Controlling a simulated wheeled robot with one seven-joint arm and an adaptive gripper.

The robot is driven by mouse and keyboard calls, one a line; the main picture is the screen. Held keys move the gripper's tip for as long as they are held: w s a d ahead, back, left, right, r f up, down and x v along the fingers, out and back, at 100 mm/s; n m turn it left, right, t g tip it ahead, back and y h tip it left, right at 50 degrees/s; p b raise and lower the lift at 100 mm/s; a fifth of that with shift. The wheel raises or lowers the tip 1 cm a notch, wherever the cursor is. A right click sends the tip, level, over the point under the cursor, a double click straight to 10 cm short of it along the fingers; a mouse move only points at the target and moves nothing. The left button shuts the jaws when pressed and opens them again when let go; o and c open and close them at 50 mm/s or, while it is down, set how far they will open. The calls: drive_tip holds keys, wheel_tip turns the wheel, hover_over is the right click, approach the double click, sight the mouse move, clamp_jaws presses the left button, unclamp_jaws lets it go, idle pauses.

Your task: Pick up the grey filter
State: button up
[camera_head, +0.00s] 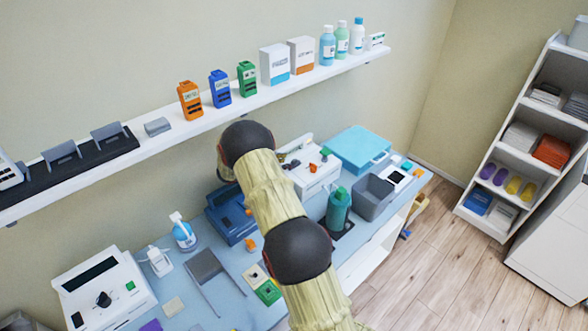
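A small grey block (157,126) lies on the white wall shelf, between the black rack and the orange device; it looks like the grey filter, though its details are too small to confirm. It lies apart from its neighbours. My arm (272,200) rises from the bottom middle and reaches over the counter toward the shelf. Its far end bends behind the dark joint, so my gripper cannot be seen, nor what it may hold.
The shelf (215,118) also holds a black rack (72,160), an orange device (190,100), a blue device (220,88), a green device (247,79), boxes and bottles. Below, the blue counter (210,318) is crowded with machines, a green bottle (338,208) and a grey bin (372,195).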

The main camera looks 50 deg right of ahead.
sight(292, 161)
drive_tip(key=x, duration=0.4)
drive_tip(key=shift+s, duration=0.1)
drive_tip(key=shift+c, duration=1.2)
clamp_jaws()
